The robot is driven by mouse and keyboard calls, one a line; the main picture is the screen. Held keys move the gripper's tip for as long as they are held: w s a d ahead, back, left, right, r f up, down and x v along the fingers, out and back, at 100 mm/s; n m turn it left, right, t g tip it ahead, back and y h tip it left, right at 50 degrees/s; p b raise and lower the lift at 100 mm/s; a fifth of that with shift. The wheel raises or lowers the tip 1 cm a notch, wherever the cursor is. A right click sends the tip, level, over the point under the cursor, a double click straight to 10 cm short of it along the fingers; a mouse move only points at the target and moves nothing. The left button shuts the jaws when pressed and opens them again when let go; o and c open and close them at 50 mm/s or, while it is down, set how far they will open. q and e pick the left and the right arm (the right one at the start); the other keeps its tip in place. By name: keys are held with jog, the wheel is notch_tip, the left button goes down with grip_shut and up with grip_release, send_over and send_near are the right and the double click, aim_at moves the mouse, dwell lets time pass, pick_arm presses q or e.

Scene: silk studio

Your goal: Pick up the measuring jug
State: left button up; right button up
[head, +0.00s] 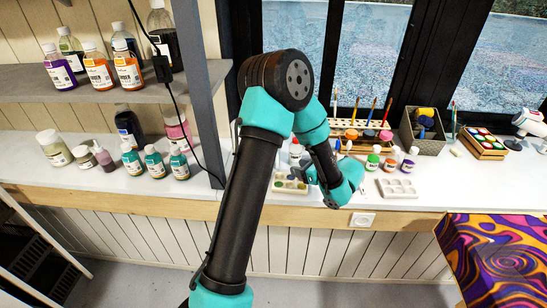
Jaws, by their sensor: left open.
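I cannot make out a measuring jug anywhere in the head view; my arm hides part of the counter. My left gripper (310,174) is small in the picture, low over the white counter (240,180) near its front edge. It is open, beside a small paint palette (290,187), and I see nothing held in it. My right gripper is not in view.
Several bottles stand on the grey shelf (25,84) and below it. A brush rack (350,127), several paint jars (373,158), a white palette (397,188), a grey basket (424,142) and a wooden paint box (482,143) stand right. A patterned box (495,260) is at lower right.

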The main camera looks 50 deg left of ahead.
pick_arm(q)
jog(key=shift+x, duration=2.75)
jog(key=shift+x, duration=2.6)
jog(key=shift+w, duration=0.1)
grip_shut()
jog(key=shift+r, duration=0.1)
